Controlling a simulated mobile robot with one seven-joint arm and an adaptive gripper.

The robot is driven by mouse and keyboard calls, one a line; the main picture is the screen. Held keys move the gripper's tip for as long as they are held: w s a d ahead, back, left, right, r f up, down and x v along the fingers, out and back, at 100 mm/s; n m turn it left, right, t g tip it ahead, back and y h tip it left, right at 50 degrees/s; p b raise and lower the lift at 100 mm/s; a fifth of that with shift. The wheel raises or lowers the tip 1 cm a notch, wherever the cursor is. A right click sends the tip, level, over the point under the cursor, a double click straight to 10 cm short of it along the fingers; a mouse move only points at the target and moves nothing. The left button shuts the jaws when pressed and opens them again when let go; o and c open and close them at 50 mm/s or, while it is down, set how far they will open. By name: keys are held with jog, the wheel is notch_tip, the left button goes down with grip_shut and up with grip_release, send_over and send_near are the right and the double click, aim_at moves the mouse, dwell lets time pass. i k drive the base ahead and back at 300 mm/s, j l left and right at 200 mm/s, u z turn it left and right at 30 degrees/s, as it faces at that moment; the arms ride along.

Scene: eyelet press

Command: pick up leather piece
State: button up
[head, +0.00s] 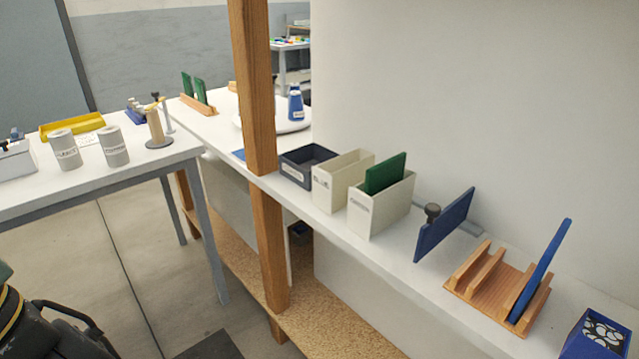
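Several thin flat panels could be the leather piece; I cannot tell which is leather. A blue panel (541,270) leans in a slotted wooden rack (471,271) at the right. Another blue panel (445,224) stands tilted beside a dark knob, left of the rack. A green panel (385,173) stands in a cream bin (379,211) and sticks out of its top. A dark part of my arm, seemingly my gripper (72,335), shows at the bottom left corner, cut by the frame edge. It is far from the panels, and its fingers cannot be made out.
A second cream bin (341,181) and a dark tray (306,165) stand left of the green panel. A blue box (598,335) is at the lower right. A wooden post (255,90) rises in front of the shelf. A table (100,183) with grey cans is at left.

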aim_at(547, 257)
jog(key=z, duration=0.95)
jog(key=k+l, duration=0.1)
jog(key=k, duration=0.3)
jog(key=i, duration=0.45)
jog(key=u, duration=0.05)
